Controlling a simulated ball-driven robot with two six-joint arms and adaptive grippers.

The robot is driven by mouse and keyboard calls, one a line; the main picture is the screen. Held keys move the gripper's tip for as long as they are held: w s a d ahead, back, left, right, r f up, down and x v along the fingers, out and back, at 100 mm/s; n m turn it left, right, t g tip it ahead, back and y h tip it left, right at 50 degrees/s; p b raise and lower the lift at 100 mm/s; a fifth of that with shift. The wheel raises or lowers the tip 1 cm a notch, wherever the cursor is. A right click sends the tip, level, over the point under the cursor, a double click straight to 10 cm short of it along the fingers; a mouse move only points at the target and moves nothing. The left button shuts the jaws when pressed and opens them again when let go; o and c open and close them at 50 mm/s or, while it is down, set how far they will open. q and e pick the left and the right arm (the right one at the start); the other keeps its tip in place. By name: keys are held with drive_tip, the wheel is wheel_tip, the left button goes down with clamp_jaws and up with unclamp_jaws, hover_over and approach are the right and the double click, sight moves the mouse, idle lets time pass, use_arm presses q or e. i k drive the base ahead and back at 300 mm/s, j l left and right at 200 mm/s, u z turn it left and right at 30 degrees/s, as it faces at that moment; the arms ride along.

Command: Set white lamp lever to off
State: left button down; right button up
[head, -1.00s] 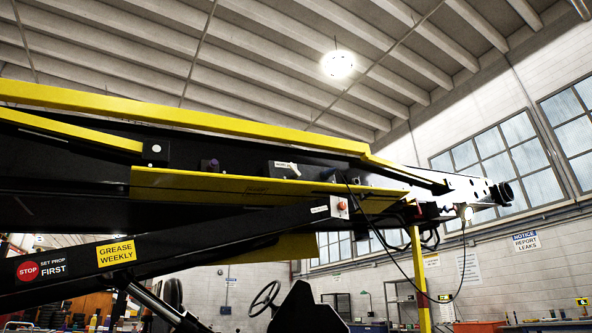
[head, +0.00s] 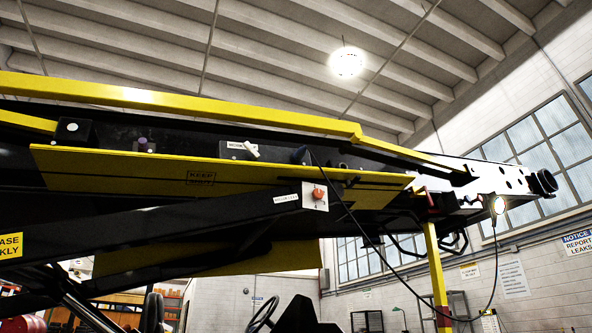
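A small white lever (head: 252,150) sits on a dark plate on the black side of the belt loader's boom (head: 330,146). It is tilted, and a white label (head: 235,146) is beside it, too small to read. A lamp (head: 497,204) near the boom's right end glows; whether this lever belongs to it cannot be told. Neither of my grippers is in view.
A yellow ledge (head: 110,172) runs below the lever. Lower right is a box with a red knob (head: 317,193). A black cable (head: 352,215) hangs in front of the boom. A dark purple knob (head: 142,144) is left of the lever.

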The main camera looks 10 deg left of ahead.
sight(255, 155)
drive_tip(key=i+l, duration=0.5)
drive_tip(key=l, duration=0.15)
drive_tip(key=i+l, duration=0.5)
drive_tip(key=l, duration=0.1)
